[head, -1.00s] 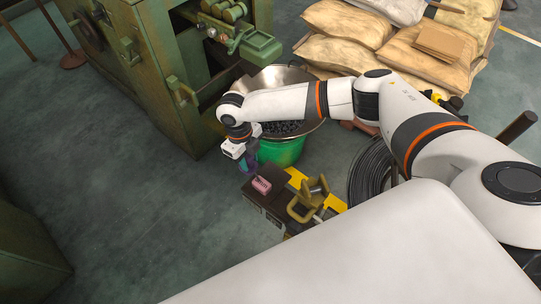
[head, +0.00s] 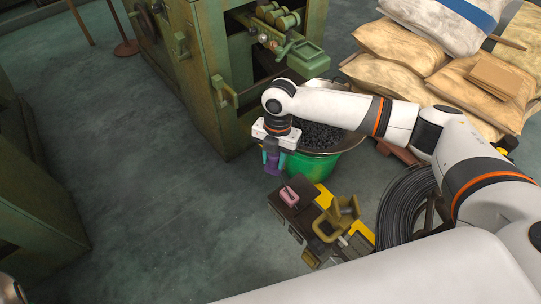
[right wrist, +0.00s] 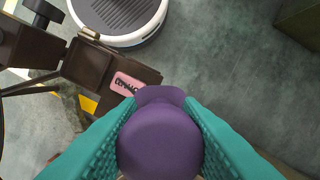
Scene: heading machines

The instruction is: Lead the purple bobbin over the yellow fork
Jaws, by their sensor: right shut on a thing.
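My right gripper (head: 272,160) is shut on the purple bobbin (head: 270,168), high above the floor beside the green tub. In the right wrist view the teal fingers grip the bobbin (right wrist: 158,143) from both sides, its rounded end toward the camera. A dull yellow, forked-looking piece (head: 336,218) stands on the dark stand (head: 291,205), to the right of and below the gripper in the head view. The bobbin is apart from it. The fork is not clear in the wrist view. My left gripper is out of view.
A pink tag (head: 289,196) lies on the stand. Behind are a green tub (head: 306,168) with a metal bowl of dark pieces, a green machine (head: 205,75) and stacked sacks (head: 405,45). A wire coil (head: 400,208) is at right.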

